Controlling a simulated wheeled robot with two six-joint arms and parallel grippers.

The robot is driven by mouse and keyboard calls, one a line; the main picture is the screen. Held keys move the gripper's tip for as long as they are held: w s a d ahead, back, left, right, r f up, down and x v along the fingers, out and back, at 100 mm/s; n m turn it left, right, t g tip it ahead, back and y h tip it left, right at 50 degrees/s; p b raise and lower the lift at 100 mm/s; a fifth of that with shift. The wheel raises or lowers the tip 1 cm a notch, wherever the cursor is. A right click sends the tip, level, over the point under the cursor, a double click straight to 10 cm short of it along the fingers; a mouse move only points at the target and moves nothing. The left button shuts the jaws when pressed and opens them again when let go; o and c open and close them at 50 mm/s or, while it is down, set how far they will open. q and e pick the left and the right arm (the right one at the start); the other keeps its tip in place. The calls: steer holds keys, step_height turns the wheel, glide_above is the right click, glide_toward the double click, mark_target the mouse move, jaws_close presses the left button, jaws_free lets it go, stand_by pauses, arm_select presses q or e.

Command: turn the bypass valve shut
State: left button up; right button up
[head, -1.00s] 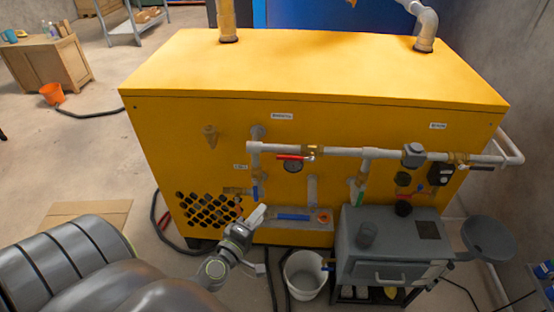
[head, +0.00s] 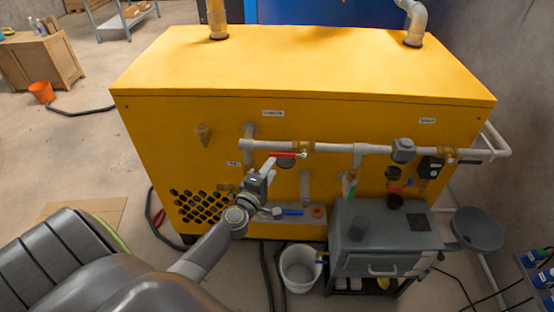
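The valve with the red lever (head: 284,155) sits in the upper grey pipe run on the front of the yellow machine (head: 300,85). It appears to be the bypass valve, though the labels are too small to read. Its lever lies along the pipe, pointing left from the brass body (head: 304,147). My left gripper (head: 267,167) is just below and left of the lever's free end, close to it in the picture. I cannot tell whether they touch, or whether the fingers are open. My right gripper is not in view.
Another red-handled valve (head: 401,187) and a green-handled valve (head: 350,187) are farther right. A grey box unit (head: 385,240) and a white bucket (head: 300,268) stand in front of the machine. A horizontal pipe (head: 335,149) runs across its front. Hoses lie on the floor.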

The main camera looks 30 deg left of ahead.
mark_target(280, 156)
arm_select(q)
steer(key=shift+w+a, duration=0.2)
steer(key=shift+w, duration=1.1)
steer(key=shift+w+a, duration=0.2)
steer(key=shift+w, duration=1.05)
steer(key=shift+c, duration=0.5)
jaws_close()
